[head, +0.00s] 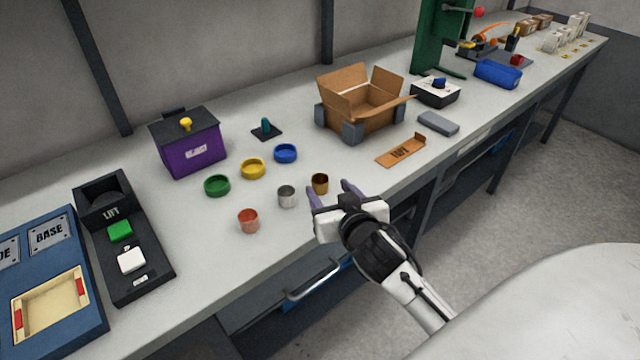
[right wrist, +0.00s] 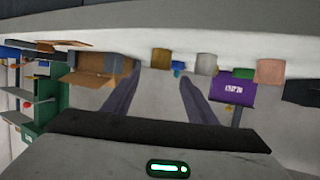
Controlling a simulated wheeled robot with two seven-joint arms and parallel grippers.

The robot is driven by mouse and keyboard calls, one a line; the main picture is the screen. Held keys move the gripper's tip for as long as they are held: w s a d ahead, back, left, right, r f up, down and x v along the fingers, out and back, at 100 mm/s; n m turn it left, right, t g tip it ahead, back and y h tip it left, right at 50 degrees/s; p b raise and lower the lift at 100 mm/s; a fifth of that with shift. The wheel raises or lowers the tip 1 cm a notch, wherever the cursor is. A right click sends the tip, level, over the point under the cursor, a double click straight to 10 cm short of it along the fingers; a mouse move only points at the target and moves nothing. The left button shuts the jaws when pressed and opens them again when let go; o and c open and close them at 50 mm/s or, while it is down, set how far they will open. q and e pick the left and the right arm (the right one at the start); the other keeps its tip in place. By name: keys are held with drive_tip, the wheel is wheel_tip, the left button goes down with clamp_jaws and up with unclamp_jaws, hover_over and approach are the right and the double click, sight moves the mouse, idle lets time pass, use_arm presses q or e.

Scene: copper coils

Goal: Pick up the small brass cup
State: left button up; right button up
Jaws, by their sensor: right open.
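The small brass cup (head: 320,183) stands upright near the front edge of the bench, right of a silver cup (head: 286,196) and a copper-coloured cup (head: 249,220). My right gripper (head: 331,191) is open and empty, just on the near side of the brass cup, its two purple-grey fingers pointing at it. In the right wrist view, the brass cup (right wrist: 160,58) shows between the finger lines, slightly beyond the tips (right wrist: 161,77). I cannot tell whether a finger touches it. The silver cup (right wrist: 206,64) lies just outside the other finger. My left gripper is not in view.
Green (head: 217,186), yellow (head: 253,169) and blue (head: 285,153) rings lie behind the cups. An open cardboard box (head: 352,100) stands further back, with a brown card (head: 401,150) to its right. A purple box (head: 188,145) stands at left.

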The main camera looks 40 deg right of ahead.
sight(318, 177)
drive_tip(key=shift+p+x, duration=0.3)
drive_tip(key=shift+x, duration=2.4)
drive_tip(key=shift+f, duration=0.1)
drive_tip(key=c, duration=1.1)
